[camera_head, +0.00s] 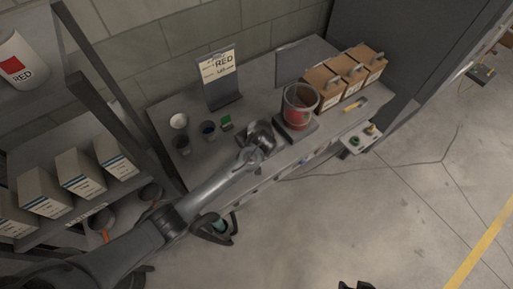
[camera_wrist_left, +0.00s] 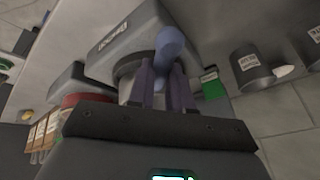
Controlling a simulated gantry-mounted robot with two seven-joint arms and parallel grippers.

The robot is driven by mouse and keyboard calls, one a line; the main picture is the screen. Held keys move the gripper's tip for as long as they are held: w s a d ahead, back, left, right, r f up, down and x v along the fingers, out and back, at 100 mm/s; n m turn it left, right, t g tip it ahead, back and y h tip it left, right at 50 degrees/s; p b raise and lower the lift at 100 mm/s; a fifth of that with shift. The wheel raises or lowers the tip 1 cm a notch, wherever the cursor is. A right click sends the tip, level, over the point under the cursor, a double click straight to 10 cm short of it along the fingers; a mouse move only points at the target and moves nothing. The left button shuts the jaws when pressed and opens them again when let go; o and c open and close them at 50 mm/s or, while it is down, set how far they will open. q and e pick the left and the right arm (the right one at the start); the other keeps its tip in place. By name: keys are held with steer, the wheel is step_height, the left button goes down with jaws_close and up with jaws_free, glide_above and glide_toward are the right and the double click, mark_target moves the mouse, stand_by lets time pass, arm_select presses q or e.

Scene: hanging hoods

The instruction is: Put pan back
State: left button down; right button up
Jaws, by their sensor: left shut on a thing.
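My left gripper (camera_head: 262,143) is low over the workbench (camera_head: 150,112), left of the red-banded clear bucket (camera_head: 299,104). In the left wrist view its fingers (camera_wrist_left: 163,88) are closed around a blue-grey rounded piece (camera_wrist_left: 170,45), which looks like the pan's handle. A round metal part (camera_wrist_left: 127,78) shows beside the fingers, next to a grey labelled block (camera_wrist_left: 122,30). The gripper hides much of the pan, and I cannot tell whether it touches the surface below. A black shape at the bottom edge of the head view may be my right gripper (camera_head: 356,286); its jaws cannot be made out.
A RED sign (camera_head: 219,75) stands at the back of the bench, with small cups (camera_head: 179,121) and a green block (camera_head: 226,122) nearby. Brown boxes (camera_head: 325,88) stand at the right. A shelf with white boxes (camera_head: 80,173) is at the left. The right floor is largely open.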

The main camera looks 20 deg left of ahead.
arm_select(q)
steer(key=shift+f+b, duration=0.4)
steer(key=shift+f, duration=0.35)
steer(key=c, duration=1)
jaws_free()
steer(key=shift+o, duration=0.2)
steer(key=p+v, duration=0.1)
steer(key=v, duration=1)
steer(key=shift+f, duration=0.1)
